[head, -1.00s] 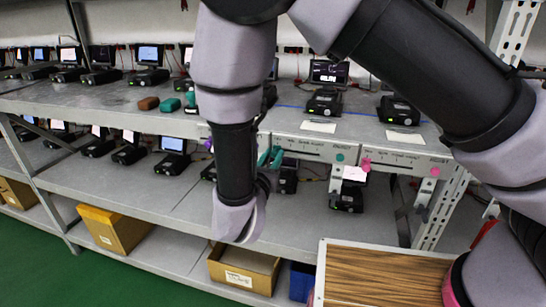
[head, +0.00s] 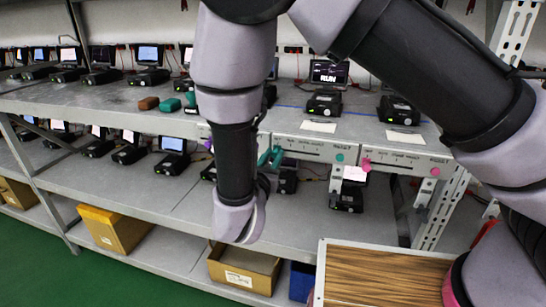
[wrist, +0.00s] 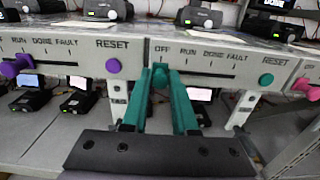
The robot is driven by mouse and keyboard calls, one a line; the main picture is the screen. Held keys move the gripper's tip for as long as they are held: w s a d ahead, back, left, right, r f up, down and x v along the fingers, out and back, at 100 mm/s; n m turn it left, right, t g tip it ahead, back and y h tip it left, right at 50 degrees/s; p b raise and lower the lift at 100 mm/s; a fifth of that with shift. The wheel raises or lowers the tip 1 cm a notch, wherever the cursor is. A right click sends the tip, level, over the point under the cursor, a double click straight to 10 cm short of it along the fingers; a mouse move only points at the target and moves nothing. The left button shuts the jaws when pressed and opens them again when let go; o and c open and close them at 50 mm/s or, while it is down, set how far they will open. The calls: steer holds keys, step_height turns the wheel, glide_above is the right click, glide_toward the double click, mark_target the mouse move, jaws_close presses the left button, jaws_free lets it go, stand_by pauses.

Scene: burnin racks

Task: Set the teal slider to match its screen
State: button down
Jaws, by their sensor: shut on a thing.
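The teal slider knob (wrist: 160,77) sits at the left end of its slot, under the OFF mark. My gripper (wrist: 161,79), with its teal-green fingers, is closed around the knob in the wrist view. In the head view my gripper (head: 271,157) is at the left end of the same panel (head: 310,148), and the knob cannot be told apart from the fingers. The panel's marks run OFF, RUN, DONE, FAULT to the right. The screen (head: 328,73) above this panel reads RUN in white on black.
A teal RESET button (wrist: 266,79) is at the panel's right end. A purple slider (wrist: 10,68) and purple RESET button (wrist: 113,66) are on the left panel. A pink slider (head: 366,164) and pink button (head: 435,172) are on the right panel. A wood-topped surface (head: 385,275) is in front.

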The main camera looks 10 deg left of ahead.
mark_target(290, 150)
steer(key=shift+d, duration=0.1)
steer(key=d, duration=0.3)
steer(key=shift+s+d, duration=0.15)
steer(key=c, duration=0.7)
jaws_free()
steer(key=s, duration=0.7)
steer(key=s+a, duration=0.1)
steer(key=s, duration=0.2)
steer(key=shift+s, duration=0.4)
